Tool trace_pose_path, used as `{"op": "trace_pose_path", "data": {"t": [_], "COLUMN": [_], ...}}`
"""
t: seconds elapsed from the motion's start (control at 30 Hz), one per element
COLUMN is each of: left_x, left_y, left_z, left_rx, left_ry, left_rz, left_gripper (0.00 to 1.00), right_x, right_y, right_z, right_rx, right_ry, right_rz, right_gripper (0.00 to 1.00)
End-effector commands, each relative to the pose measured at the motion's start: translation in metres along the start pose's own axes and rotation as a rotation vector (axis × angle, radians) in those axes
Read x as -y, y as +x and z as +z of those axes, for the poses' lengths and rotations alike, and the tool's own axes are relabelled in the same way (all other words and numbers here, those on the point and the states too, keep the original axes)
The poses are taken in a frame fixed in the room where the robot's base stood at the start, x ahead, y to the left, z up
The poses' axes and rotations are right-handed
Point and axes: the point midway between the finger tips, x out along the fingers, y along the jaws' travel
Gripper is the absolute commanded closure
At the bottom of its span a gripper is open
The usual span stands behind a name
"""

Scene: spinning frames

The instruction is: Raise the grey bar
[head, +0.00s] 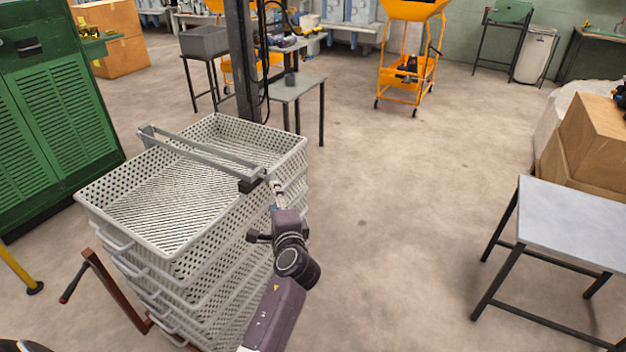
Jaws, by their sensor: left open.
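The grey bar (205,153) lies slantwise over the top of a stack of white perforated crates (126,237), from the back left rim to the right side. My left gripper (262,184) is open at the bar's right end, above the right rim of the top crate. A dark block shows beside the fingers there. I cannot tell whether the fingers touch the bar or stand around it. The top crate looks empty under the bar. My right gripper is not in view.
A dark post (241,60) stands just behind the crates. A grey table (575,222) stands at right. The floor between is clear.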

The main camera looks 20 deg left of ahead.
Motion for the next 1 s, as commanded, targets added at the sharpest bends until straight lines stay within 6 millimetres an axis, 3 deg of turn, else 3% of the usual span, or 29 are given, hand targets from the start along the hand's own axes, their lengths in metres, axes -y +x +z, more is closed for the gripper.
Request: {"op": "trace_pose_path", "data": {"t": [0.13,0.6,1.0], "left_x": [0.019,0.020,0.019], "left_y": [0.006,0.071,0.078], "left_z": [0.009,0.010,0.010], "left_rx": [0.029,0.027,0.025], "left_ry": [0.013,0.011,0.010], "left_rz": [-0.030,-0.028,-0.028], "left_gripper": [0.56,0.56,0.56], "right_x": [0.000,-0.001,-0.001], "right_y": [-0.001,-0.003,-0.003], "right_z": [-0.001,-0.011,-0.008], "right_rx": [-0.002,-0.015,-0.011], "right_ry": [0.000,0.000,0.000], "right_rz": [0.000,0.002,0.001], "right_gripper": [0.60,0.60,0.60]}}
